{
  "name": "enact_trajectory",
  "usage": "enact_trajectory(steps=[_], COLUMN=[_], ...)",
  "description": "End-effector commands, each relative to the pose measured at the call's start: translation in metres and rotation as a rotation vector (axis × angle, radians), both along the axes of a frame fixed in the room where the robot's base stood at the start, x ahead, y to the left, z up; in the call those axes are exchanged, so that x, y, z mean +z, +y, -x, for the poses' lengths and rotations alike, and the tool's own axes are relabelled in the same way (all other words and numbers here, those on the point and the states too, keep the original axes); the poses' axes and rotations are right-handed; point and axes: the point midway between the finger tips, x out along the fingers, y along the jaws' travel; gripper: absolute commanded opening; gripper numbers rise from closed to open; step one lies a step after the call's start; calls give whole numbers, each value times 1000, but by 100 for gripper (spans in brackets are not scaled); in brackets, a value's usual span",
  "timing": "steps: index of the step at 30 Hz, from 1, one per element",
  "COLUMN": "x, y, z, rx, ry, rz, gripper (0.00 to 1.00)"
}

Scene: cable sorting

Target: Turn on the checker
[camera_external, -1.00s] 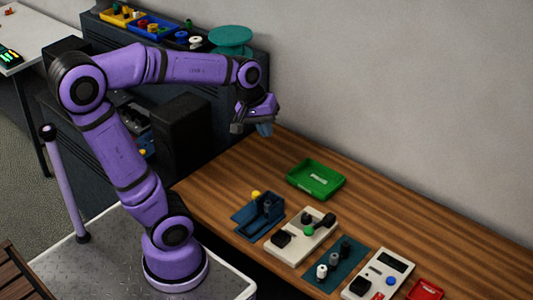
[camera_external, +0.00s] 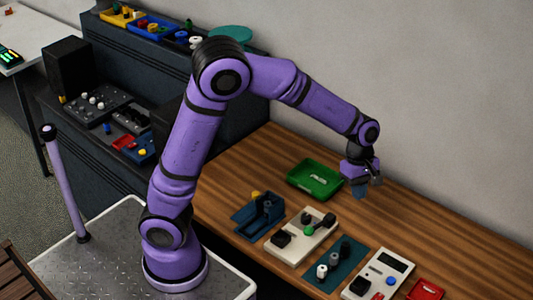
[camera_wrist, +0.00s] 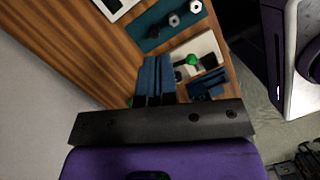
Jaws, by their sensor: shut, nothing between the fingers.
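A white box with a dark display (camera_external: 396,261), a blue button (camera_external: 391,281) and a black block stands at the front right of the wooden table. It may be the checker; part of a white box with a dark panel also shows at the top of the wrist view (camera_wrist: 113,8). A second white box (camera_external: 290,250) with a green button (camera_external: 309,231) and black parts stands to its left, and in the wrist view (camera_wrist: 207,44). My gripper (camera_external: 359,193) is shut and empty above the table, right of the green tray. Its blue fingers (camera_wrist: 155,75) are together, pointing at the table.
A teal mat (camera_external: 319,277) with several cylinders lies between the two white boxes. A green tray (camera_external: 296,183) stands behind, a blue holder (camera_external: 245,229) at left, and a red tray (camera_external: 436,292) at far right. The table's back right is clear, beside a grey wall.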

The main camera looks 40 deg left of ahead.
Motion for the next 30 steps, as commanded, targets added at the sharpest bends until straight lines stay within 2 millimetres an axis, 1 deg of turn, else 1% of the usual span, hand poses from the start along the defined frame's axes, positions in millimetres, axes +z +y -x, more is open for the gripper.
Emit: enact_trajectory(steps=[1, 3, 9, 12, 15, 18, 21, 30], x=[-12, -27, -69, -89, -105, -117, -123, -126], y=[-16, -36, -90, -113, -132, -144, -151, -154], z=[3, 6, 21, 31, 40, 47, 51, 53], rx=[25, 72, 206, 266, 314, 350, 371, 383], ry=[14, 32, 61, 65, 64, 61, 59, 59], rz=[-21, -47, -126, -161, -189, -208, -218, -224], gripper=[0, 0, 0, 0, 0, 0, 0, 0])
